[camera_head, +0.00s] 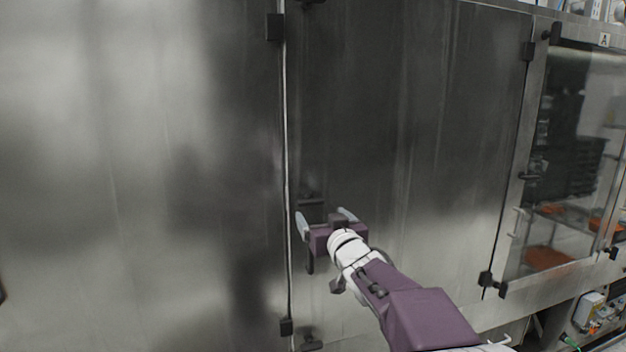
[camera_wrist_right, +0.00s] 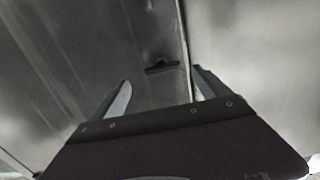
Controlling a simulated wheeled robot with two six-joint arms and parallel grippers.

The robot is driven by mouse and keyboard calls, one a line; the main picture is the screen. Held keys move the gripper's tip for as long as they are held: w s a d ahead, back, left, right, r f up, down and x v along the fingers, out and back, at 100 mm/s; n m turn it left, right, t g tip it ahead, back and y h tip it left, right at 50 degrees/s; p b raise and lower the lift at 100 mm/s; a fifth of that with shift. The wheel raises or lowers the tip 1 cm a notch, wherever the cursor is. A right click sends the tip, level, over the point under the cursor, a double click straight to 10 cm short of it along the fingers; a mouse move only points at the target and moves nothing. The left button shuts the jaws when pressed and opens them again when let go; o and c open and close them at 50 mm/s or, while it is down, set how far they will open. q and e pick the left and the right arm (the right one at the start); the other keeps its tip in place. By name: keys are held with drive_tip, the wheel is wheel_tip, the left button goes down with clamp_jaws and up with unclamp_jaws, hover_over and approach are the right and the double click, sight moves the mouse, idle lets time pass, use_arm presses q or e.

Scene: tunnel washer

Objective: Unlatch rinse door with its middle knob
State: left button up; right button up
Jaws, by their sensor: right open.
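The steel door panel (camera_head: 400,120) fills the middle of the head view, with a seam along its left edge. A dark middle knob (camera_head: 311,199) sits near that seam, partly hidden by my gripper. The same knob (camera_wrist_right: 162,67) shows in the right wrist view as a short dark bar beside the seam. My right gripper (camera_head: 325,218) is open in front of the door, its fingers pointing at the panel. In the wrist view its fingertips (camera_wrist_right: 160,80) lie either side of the knob, apparently short of it. My left gripper is not in view.
Another dark knob (camera_head: 309,343) is low on the same edge. A wide steel panel (camera_head: 130,170) lies left of the seam, with dark hinges (camera_head: 275,27). At right, a glass door (camera_head: 565,170) with a handle (camera_head: 530,176) shows orange items inside.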

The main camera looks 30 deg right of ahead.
sight(312, 204)
drive_tip(key=p+x, duration=0.1)
drive_tip(key=x, duration=0.2)
drive_tip(key=p+x, duration=0.1)
drive_tip(key=x, duration=0.2)
drive_tip(key=r+p+x, duration=0.1)
drive_tip(key=x, duration=0.2)
drive_tip(key=shift+a, duration=0.2)
drive_tip(key=shift+w+f, duration=0.1)
drive_tip(key=shift+w, duration=0.15)
drive_tip(key=shift+s, duration=0.15)
drive_tip(key=shift+c, duration=0.9)
drive_tip(key=c, duration=1.2)
drive_tip(key=shift+f+n+b, duration=0.2)
drive_tip(key=shift+n+b, duration=1.15)
drive_tip(key=shift+n, duration=0.25)
drive_tip(key=n+b, duration=0.2)
drive_tip(key=n, duration=0.2)
drive_tip(key=shift+n+b, duration=0.3)
drive_tip(key=shift+b, duration=0.05)
drive_tip(key=n+b, duration=0.2)
drive_tip(key=n, duration=0.3)
drive_tip(key=shift+r, duration=0.1)
drive_tip(key=shift+n+b, duration=0.5)
drive_tip(key=shift+n, duration=2.3)
